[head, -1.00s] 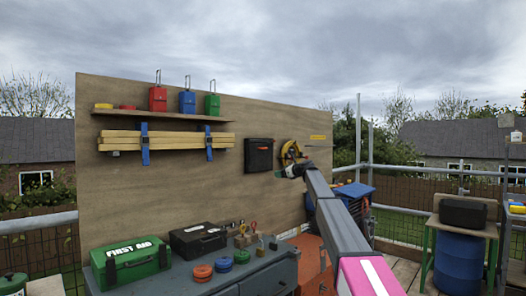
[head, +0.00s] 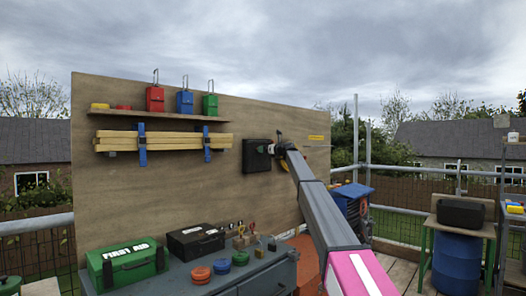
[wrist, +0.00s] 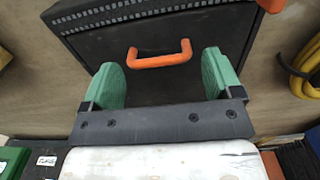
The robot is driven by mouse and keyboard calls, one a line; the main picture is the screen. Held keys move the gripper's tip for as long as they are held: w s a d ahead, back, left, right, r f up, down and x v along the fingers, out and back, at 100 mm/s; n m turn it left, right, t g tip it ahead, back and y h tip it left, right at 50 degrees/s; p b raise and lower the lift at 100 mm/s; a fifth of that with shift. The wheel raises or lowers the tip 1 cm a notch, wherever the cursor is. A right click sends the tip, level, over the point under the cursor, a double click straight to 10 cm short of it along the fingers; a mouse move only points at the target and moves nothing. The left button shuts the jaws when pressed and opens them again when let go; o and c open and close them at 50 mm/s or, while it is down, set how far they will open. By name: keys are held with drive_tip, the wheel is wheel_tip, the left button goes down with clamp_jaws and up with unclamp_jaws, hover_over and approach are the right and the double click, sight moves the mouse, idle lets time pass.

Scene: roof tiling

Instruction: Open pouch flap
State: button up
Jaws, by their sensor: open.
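The black pouch (head: 257,157) is fixed to the plywood board, and its right side is partly hidden by my gripper in the head view. In the wrist view the pouch flap (wrist: 195,40) fills the upper middle, with an orange handle (wrist: 160,60) on it and a dotted pale strip above. The flap looks closed. My gripper (wrist: 165,80) is open, its two green fingers standing either side of the orange handle. The handle lies between and slightly beyond the fingertips, and no contact shows. In the head view my gripper (head: 277,149) is at the pouch's right side.
A yellow coil (wrist: 297,70) hangs right of the pouch. Strapped timber (head: 165,141) is on the board to the left. Below is a grey bench (head: 255,272) with a green first aid box (head: 127,264) and a black case (head: 195,240).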

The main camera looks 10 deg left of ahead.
drive_tip(key=shift+x, duration=1.25)
drive_tip(key=c, duration=1)
drive_tip(key=shift+d, duration=0.15)
